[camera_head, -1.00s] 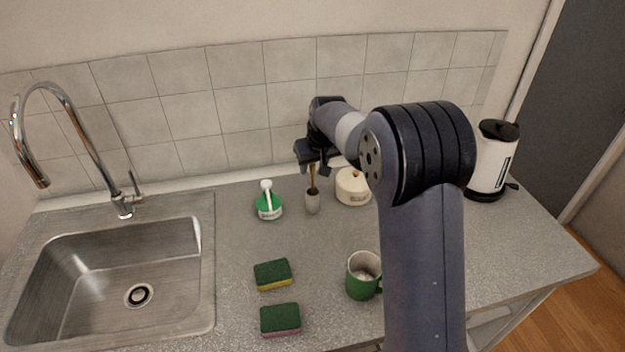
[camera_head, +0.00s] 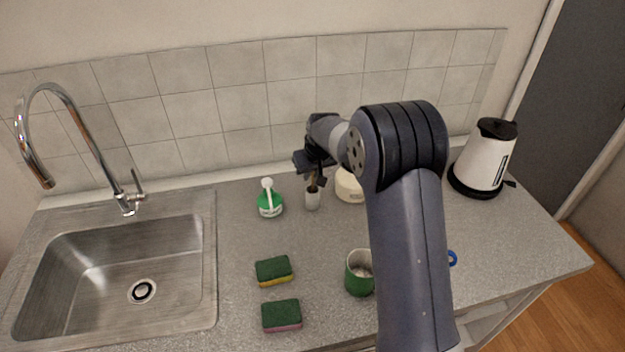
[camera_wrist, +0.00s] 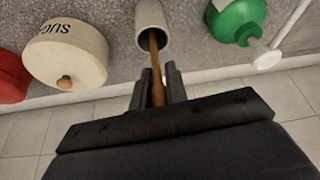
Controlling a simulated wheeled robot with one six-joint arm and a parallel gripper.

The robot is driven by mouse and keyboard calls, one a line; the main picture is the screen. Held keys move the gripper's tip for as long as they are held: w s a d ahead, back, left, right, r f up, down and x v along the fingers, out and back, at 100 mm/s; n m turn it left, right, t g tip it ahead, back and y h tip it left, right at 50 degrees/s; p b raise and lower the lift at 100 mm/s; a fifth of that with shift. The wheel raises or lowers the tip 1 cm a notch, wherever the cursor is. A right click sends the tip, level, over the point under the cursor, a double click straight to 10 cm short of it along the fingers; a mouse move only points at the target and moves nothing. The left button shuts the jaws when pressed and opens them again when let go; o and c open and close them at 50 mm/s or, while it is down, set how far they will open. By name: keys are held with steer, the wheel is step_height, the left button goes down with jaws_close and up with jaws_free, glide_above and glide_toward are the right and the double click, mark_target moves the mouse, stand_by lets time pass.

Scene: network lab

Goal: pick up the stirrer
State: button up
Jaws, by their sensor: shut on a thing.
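The stirrer (camera_wrist: 155,62) is a thin brown wooden stick. Its lower end is inside a small whitish cup-like holder (camera_head: 312,200) on the counter, and the holder also shows in the wrist view (camera_wrist: 150,22). My gripper (camera_wrist: 160,78) is shut on the stirrer's upper part, with one dark finger on each side. In the head view my gripper (camera_head: 312,176) is just above the holder, and most of the stirrer is hidden there.
A green and white bottle (camera_head: 270,203) stands left of the holder. A cream sugar pot (camera_head: 347,187) is close on the right. A green mug (camera_head: 358,274) and two sponges (camera_head: 273,270) lie nearer. A kettle (camera_head: 482,160) stands far right, a sink (camera_head: 110,275) left.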

jaws_close()
